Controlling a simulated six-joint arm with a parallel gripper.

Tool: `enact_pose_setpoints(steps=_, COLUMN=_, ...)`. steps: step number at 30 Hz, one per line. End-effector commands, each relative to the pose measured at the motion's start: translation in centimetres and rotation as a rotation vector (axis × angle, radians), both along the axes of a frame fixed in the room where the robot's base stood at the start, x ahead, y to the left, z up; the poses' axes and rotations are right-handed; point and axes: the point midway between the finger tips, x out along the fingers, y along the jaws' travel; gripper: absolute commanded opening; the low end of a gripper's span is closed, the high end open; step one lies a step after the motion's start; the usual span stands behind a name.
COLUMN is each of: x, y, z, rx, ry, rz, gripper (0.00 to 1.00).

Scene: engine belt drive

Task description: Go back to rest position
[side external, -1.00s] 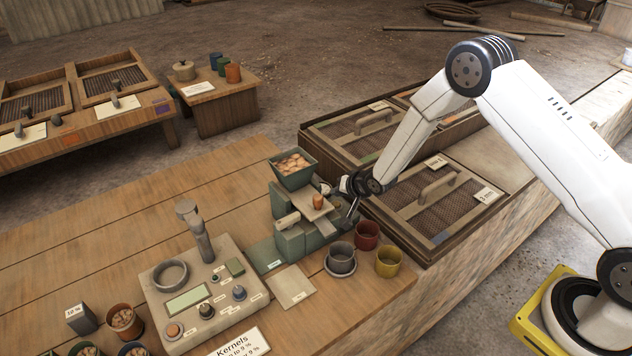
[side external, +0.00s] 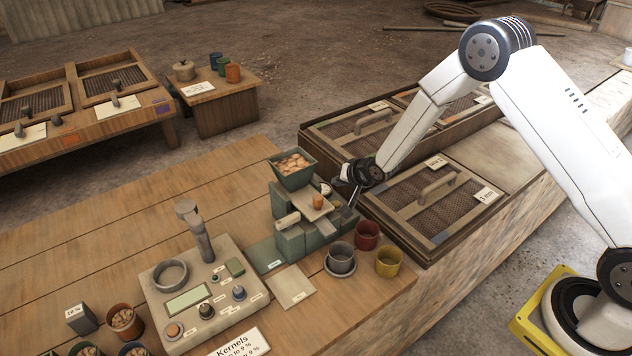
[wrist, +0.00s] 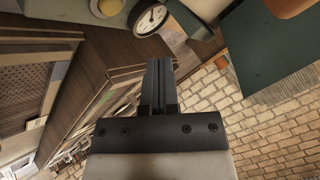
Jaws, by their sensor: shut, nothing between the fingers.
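My gripper (side external: 349,208) is beside the right side of a green machine (side external: 291,240) with a hopper of brown kernels (side external: 293,163) on top. In the wrist view my gripper (wrist: 159,64) shows its two dark fingers together, with nothing between them. Past the fingertips is a round dial (wrist: 150,19) with a white face. Green surfaces of the machine (wrist: 283,55) fill the upper right of the wrist view. Whether the fingertips touch the machine cannot be told.
Grey (side external: 341,258), red (side external: 367,235) and yellow (side external: 388,262) cups stand just in front of my gripper. Wooden screen trays (side external: 440,190) lie to the right, under my forearm. A control panel box (side external: 206,293) stands to the left. The space above the bench is open.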

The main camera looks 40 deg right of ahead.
Motion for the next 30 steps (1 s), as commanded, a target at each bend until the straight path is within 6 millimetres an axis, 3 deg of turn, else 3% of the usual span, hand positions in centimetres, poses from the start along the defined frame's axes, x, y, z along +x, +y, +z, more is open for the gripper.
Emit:
enact_pose_setpoints(steps=10, x=-0.2, y=0.0, z=0.3, rx=-0.009, ry=0.005, rz=0.005, gripper=0.0)
enact_pose_setpoints(steps=17, x=-1.9, y=-0.2, z=2.5, rx=-0.07, ry=0.048, rz=0.042, gripper=0.0)
enact_pose_setpoints(steps=23, x=-5.1, y=-0.5, z=5.4, rx=-0.158, ry=0.125, rz=0.107, gripper=0.0)
enact_pose_setpoints(steps=30, x=-10.2, y=-0.6, z=8.7, rx=-0.258, ry=0.23, rz=0.211, gripper=0.0)
